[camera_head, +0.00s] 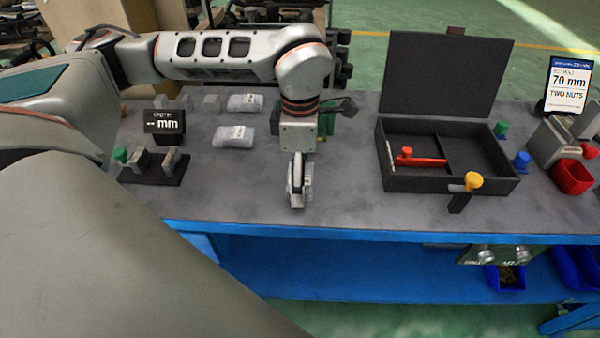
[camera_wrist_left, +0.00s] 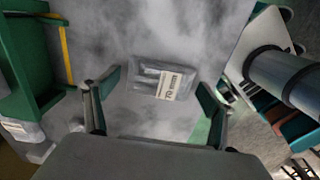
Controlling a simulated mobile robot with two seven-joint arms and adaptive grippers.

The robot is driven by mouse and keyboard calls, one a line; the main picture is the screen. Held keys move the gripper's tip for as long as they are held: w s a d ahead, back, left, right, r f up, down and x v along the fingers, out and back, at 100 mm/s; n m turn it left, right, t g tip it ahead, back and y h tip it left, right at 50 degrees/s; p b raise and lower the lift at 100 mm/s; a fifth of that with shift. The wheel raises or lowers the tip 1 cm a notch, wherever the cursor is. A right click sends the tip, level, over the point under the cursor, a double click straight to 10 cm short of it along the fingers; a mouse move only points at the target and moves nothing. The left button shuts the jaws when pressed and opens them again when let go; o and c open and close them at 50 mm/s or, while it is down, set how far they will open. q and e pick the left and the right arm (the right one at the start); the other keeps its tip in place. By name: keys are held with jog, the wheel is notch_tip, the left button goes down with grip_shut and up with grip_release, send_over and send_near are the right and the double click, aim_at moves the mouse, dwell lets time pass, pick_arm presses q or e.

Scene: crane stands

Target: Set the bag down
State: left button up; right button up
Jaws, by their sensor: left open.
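A clear bag (camera_wrist_left: 163,77) with a white "70 mm" label shows in the left wrist view. It appears to lie flat on the grey tabletop. My left gripper (camera_wrist_left: 157,88) is open, with one finger on each side of the bag in the picture and a visible gap to both. In the head view my left gripper (camera_head: 298,204) points down over the middle of the table, near its front edge. Two packed bags, a farther one (camera_head: 245,102) and a nearer one (camera_head: 235,136), lie left of it.
A black open-lidded box (camera_head: 455,184) with a red part stands to the right. A small black stand (camera_head: 155,167) is at the left. A "70 mm two nuts" sign (camera_head: 568,85) and a red bin (camera_head: 571,177) are far right. Bare tabletop (camera_head: 345,200) lies between gripper and box.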

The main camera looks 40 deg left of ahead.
pick_arm(q)
notch_tip(320, 180, up, 12)
jog(key=p, duration=0.1)
jog(key=shift+r, duration=0.15)
dwell(0.7)
